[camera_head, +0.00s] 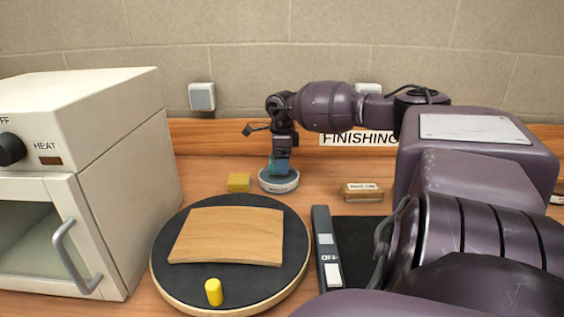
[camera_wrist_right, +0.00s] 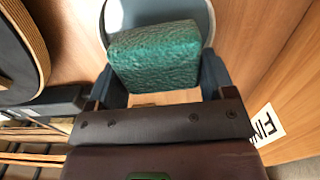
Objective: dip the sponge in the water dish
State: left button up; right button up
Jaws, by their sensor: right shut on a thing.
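The teal-green sponge (camera_head: 277,166) is between the fingers of my right gripper (camera_head: 282,154), which is shut on it and points down. The sponge also shows large in the right wrist view (camera_wrist_right: 157,55), with a finger on each side. The round, pale water dish (camera_head: 279,184) with a label on its front stands directly below. The sponge's lower end is at the dish's opening; I cannot tell whether it touches the water. Part of the dish's rim shows behind the sponge in the wrist view (camera_wrist_right: 207,20). My left gripper is not in view.
A yellow block (camera_head: 238,183) lies just left of the dish. In front is a black turntable (camera_head: 190,285) with a curved wooden piece (camera_head: 228,236) and a yellow cylinder (camera_head: 214,291). A white heater box (camera_head: 140,190) stands left; a labelled wooden block (camera_head: 362,192) lies right.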

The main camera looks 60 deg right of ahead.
dwell(0.5)
jog(key=shift+r+p, duration=0.45)
jog(key=shift+r, duration=2.05)
